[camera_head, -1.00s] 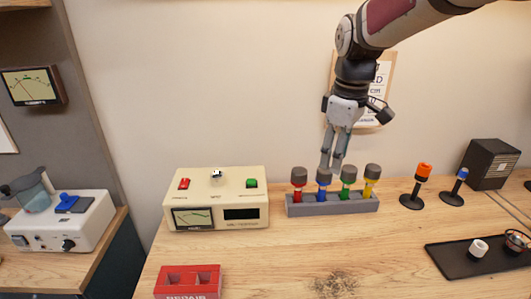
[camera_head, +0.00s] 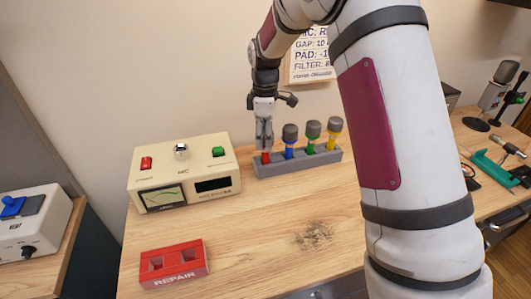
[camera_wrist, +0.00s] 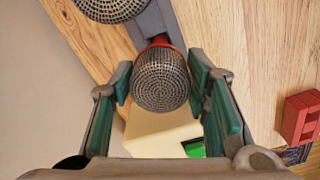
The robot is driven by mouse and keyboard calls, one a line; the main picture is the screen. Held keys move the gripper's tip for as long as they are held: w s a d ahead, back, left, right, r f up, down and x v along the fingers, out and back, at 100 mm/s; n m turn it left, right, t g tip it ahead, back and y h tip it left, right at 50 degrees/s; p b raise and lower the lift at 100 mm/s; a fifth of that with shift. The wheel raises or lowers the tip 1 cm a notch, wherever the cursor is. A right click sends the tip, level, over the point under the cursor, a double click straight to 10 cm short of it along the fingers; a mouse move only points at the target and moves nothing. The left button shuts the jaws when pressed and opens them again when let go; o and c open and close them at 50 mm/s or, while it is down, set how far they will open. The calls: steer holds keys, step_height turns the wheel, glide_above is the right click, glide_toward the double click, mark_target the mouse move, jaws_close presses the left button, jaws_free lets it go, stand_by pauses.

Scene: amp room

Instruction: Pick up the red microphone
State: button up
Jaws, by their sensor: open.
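The red microphone (camera_head: 266,157) stands upright in the left end of the grey rack (camera_head: 300,164); its mesh head is hidden behind my gripper in the head view. My gripper (camera_head: 264,140) points down over it. In the wrist view the mesh head of the red microphone (camera_wrist: 161,79) lies between the two open green-padded fingers (camera_wrist: 165,90), with a bit of red body showing beyond it.
Blue (camera_head: 290,152), green (camera_head: 311,148) and yellow (camera_head: 331,144) microphones stand in the same rack. A cream meter box (camera_head: 183,172) is just left of the rack. A red REPAIR block (camera_head: 174,263) lies in front. Bare wood lies between the block and rack.

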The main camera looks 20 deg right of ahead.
mark_target(265, 152)
steer(key=shift+f+p, duration=0.4)
steer(key=shift+f, duration=2.7)
jaws_close()
